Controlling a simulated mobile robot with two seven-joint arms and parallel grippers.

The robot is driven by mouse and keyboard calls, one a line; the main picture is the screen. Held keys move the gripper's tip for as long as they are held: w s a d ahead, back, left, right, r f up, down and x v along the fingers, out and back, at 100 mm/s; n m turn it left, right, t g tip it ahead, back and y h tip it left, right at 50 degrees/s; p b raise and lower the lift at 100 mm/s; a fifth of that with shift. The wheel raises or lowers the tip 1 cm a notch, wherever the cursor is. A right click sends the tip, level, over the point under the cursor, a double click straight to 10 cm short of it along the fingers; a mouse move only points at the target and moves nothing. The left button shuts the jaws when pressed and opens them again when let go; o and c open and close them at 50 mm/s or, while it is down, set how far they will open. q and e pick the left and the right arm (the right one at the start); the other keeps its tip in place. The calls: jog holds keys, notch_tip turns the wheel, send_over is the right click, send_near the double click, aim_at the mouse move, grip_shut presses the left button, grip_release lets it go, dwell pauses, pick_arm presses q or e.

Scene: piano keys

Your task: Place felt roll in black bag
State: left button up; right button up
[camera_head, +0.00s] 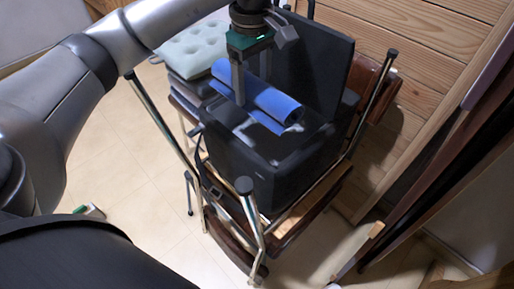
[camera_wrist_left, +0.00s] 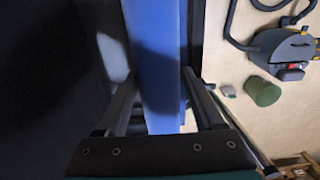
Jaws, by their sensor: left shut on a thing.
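The blue felt roll (camera_head: 268,101) is held over the black bag (camera_head: 265,170). The bag is boxy, with its lid (camera_head: 312,60) standing up at the back. My left gripper (camera_head: 239,98) points down and is shut on the roll. In the left wrist view the roll (camera_wrist_left: 158,45) runs between the two fingers (camera_wrist_left: 157,85). The roll lies slantwise above the bag's top; its left end reaches toward the foam stack. I cannot tell whether the roll touches the bag. The bag's inside is mostly hidden in shadow. My right gripper is not in view.
The bag sits on a chair with metal legs (camera_head: 252,225) and brown wooden parts. A pale dimpled foam pad (camera_head: 190,50) tops a stack on the left. A plank wall (camera_head: 440,45) stands behind. The left wrist view shows a green bin (camera_wrist_left: 262,92) on the floor.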

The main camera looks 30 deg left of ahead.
pick_arm(q)
notch_tip(320, 180, down, 14)
jog(key=b, duration=0.4)
jog(key=shift+r, duration=0.1)
jog(key=shift+f+b, duration=0.8)
jog(key=shift+f, duration=1.4)
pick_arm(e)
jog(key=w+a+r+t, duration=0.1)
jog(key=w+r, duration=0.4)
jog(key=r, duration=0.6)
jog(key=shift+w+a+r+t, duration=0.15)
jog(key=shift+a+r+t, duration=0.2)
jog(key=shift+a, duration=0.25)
pick_arm(q)
jog(key=shift+f, duration=0.1)
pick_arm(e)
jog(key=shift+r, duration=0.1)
pick_arm(q)
jog(key=o, duration=1.5)
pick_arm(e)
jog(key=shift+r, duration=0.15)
